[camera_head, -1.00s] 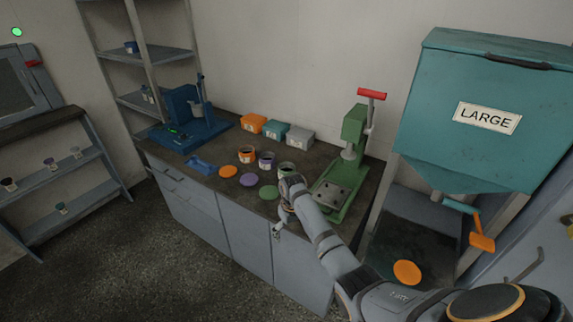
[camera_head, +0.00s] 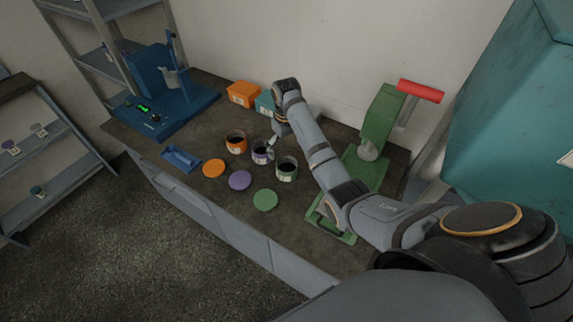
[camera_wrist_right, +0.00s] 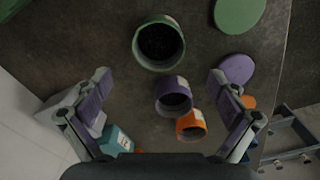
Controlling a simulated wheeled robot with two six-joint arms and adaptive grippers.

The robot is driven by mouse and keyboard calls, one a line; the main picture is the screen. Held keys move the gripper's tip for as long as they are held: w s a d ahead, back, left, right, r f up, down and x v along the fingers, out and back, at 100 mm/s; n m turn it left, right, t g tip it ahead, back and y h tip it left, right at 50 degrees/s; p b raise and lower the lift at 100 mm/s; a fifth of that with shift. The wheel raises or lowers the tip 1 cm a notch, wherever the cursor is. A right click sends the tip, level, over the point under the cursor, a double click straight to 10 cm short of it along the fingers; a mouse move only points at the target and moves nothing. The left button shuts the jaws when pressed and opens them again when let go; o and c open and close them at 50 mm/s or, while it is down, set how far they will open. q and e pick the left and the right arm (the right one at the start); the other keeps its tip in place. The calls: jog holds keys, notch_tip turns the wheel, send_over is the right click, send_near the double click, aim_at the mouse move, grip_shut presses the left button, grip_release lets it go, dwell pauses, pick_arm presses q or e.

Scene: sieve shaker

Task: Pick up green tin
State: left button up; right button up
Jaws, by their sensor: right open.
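The open green tin (camera_head: 287,170) stands upright on the bench, with dark contents. It is the rightmost of three tins in the head view. In the right wrist view the green tin (camera_wrist_right: 158,43) lies beyond the fingertips, toward the top. My right gripper (camera_head: 271,143) is over the bench at the back of the tins. In its wrist view the gripper (camera_wrist_right: 158,80) has its fingers spread wide, with nothing held between them. The purple tin (camera_wrist_right: 173,96) and orange tin (camera_wrist_right: 191,125) show between and below the fingers. My left gripper is not in view.
Green (camera_head: 265,200), purple (camera_head: 240,180) and orange (camera_head: 214,168) lids lie in front of the tins. A green press (camera_head: 380,120) stands to the right. Orange (camera_head: 243,93) and teal (camera_head: 266,102) boxes stand behind. A blue machine (camera_head: 158,90) is at left.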

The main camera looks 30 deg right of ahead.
aim_at(287, 165)
notch_tip(287, 165, down, 6)
jog(key=shift+d+r+p, duration=0.1)
jog(key=shift+p, duration=0.5)
notch_tip(287, 165, down, 4)
jog(key=shift+r, duration=0.25)
jog(key=shift+f, duration=0.1)
jog(key=c, duration=0.6)
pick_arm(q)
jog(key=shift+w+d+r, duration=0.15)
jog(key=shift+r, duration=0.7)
pick_arm(e)
jog(key=c, duration=0.7)
